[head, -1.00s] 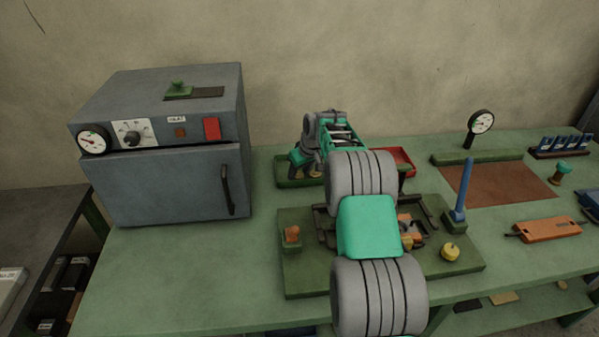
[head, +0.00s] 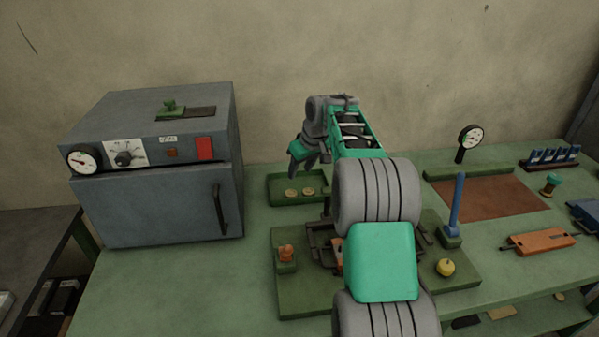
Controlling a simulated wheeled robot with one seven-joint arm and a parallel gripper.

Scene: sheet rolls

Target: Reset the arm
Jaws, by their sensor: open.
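My gripper (head: 304,160) is at the end of my grey and green arm, raised above the back of the green bench. It is open, and I see nothing held in it. It hangs above and behind a green tray (head: 277,201) that holds small round tan pieces (head: 291,193). My arm reaches over a green base plate (head: 297,302) with a dark metal frame (head: 321,240) and hides much of both.
A grey oven (head: 150,205) with a closed door stands at left. An upright blue lever (head: 456,205), a yellow knob (head: 445,267), a dial gauge (head: 470,138), a brown mat (head: 487,197), an orange tool (head: 542,242) and a blue rack (head: 550,158) stand at right. The bench's front left is clear.

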